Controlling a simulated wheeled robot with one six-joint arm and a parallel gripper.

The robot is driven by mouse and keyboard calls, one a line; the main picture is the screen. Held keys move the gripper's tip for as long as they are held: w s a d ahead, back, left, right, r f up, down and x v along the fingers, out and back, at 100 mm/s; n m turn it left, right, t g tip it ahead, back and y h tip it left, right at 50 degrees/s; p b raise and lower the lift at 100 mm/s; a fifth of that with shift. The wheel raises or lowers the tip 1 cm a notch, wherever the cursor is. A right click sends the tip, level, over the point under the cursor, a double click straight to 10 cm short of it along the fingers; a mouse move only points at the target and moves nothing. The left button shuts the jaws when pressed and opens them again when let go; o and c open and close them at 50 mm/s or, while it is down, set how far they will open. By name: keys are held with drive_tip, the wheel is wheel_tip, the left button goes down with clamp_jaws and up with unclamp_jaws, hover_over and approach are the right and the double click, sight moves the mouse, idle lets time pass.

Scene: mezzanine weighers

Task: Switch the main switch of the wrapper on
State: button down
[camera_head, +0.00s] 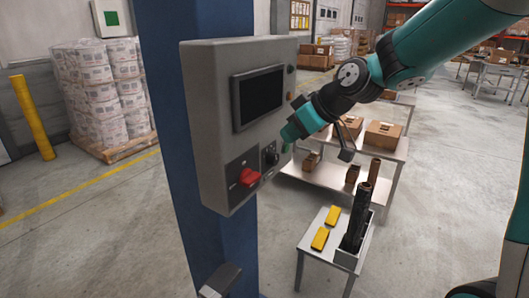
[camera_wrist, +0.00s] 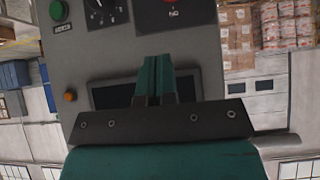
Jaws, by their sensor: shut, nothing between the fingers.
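The wrapper's grey control box (camera_head: 215,110) is fixed to a blue post. Its red main switch (camera_head: 249,177) sits low on the front face, on a dark plate. In the wrist view the red switch (camera_wrist: 172,3) is cut off by the top edge, with an upside-down "ON" label beside it; I cannot tell its setting. My gripper (camera_head: 287,138) is in front of the box, up and right of the red switch and apart from it. Its green fingers (camera_wrist: 154,60) are shut and empty, in front of the panel between screen and switch. Contact with the panel cannot be told.
A dark screen (camera_head: 258,97) fills the upper panel. A black selector knob (camera_head: 271,157) is right of the red switch; a green button (camera_wrist: 58,11) shows in the wrist view. A small table (camera_head: 313,256) with yellow items stands below right. Wrapped pallets (camera_head: 100,90) stand behind.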

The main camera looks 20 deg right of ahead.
drive_tip(key=shift+w, duration=0.1)
drive_tip(key=p, duration=0.3)
hover_over(256, 172)
drive_tip(key=s+d, duration=0.1)
drive_tip(key=s, duration=0.1)
wheel_tip(256, 172, down, 7)
drive_tip(key=f, duration=0.2)
drive_tip(key=shift+d+f+p, duration=0.25)
drive_tip(key=shift+f+p, duration=0.05)
drive_tip(key=shift+f, duration=0.8)
